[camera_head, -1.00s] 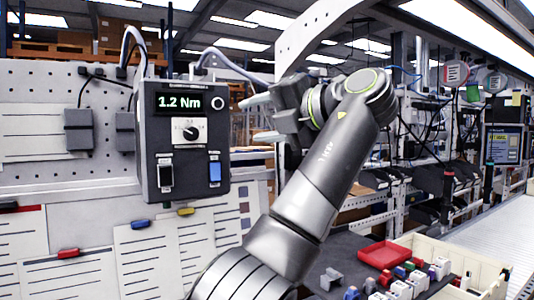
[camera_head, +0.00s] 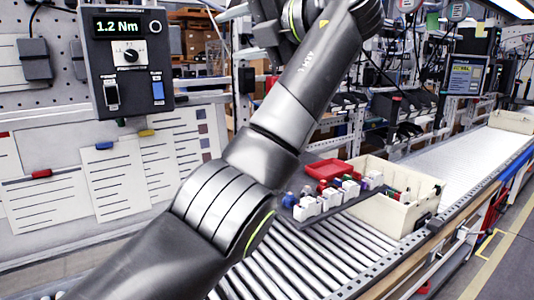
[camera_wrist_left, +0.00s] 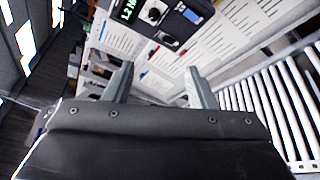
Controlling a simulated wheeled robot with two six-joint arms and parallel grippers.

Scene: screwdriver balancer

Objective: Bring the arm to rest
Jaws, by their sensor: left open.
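My left arm (camera_head: 275,125) rises from the bottom of the head view to the top edge, slanting up and to the right. My left gripper (camera_wrist_left: 160,85) shows in the wrist view with its two grey fingers apart and nothing between them. In the head view the gripper is at the top edge and partly cut off. The dark control box (camera_head: 127,62), its display reading 1.2 Nm, hangs on the pegboard left of the arm. It also shows at the top of the wrist view (camera_wrist_left: 165,22). My right gripper is in neither view.
A roller conveyor (camera_head: 315,258) runs behind the arm to the right. A cream bin (camera_head: 385,210) and a red tray (camera_head: 328,169) stand beside several small parts on it. Paper sheets (camera_head: 112,180) hang on the board at left. Shelving with cables fills the back.

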